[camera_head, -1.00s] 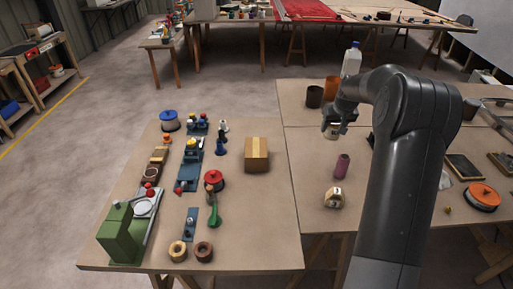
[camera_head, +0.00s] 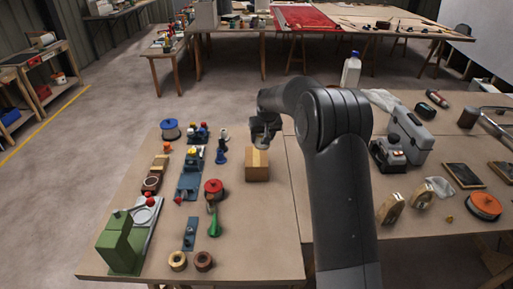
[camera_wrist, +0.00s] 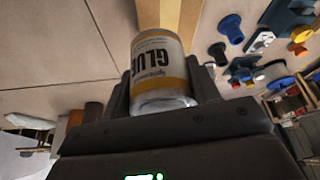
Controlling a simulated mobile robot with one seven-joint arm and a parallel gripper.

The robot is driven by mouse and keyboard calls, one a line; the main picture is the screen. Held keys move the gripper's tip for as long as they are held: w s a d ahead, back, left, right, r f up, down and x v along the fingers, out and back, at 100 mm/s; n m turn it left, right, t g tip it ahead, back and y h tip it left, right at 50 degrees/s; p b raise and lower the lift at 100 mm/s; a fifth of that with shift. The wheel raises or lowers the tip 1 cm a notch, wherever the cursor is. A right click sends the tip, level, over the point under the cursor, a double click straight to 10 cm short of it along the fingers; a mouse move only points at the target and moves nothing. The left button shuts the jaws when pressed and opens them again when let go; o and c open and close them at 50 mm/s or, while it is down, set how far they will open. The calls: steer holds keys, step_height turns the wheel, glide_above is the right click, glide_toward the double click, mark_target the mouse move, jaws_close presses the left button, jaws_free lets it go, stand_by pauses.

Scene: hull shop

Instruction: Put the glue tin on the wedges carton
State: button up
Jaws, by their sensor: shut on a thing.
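My gripper (camera_head: 262,142) is at the far edge of the wedges carton (camera_head: 257,170) in the head view, above or just behind it. In the wrist view it is shut on the glue tin (camera_wrist: 162,72), a white and yellow tin labelled GLUE that appears upside down in that picture. The carton, a small brown box with a paler tape strip, also shows in the wrist view (camera_wrist: 190,18), partly hidden behind the tin. I cannot tell whether the tin touches the carton. In the head view the tin is mostly hidden by my gripper.
Left of the carton stand a blue funnel-shaped piece (camera_head: 221,156), a red spool (camera_head: 213,188) and a green machine (camera_head: 120,243). A grey case (camera_head: 410,140) and an orange disc (camera_head: 485,205) are on the right table. The tabletop in front of the carton is clear.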

mark_target(257, 145)
steer(key=shift+w+a+f, duration=0.25)
steer(key=shift+a+f, duration=0.15)
steer(key=shift+a, duration=0.2)
steer(key=shift+w+a+f, duration=0.25)
steer(key=shift+a+f, duration=0.1)
steer(key=shift+a, duration=0.25)
steer(key=shift+f, duration=1.95)
steer(key=shift+f, duration=0.15)
steer(key=o, duration=1.2)
steer(key=shift+s+r, duration=0.1)
steer(key=shift+r, duration=0.4)
steer(key=v, duration=1.1)
steer(key=shift+s, duration=0.25)
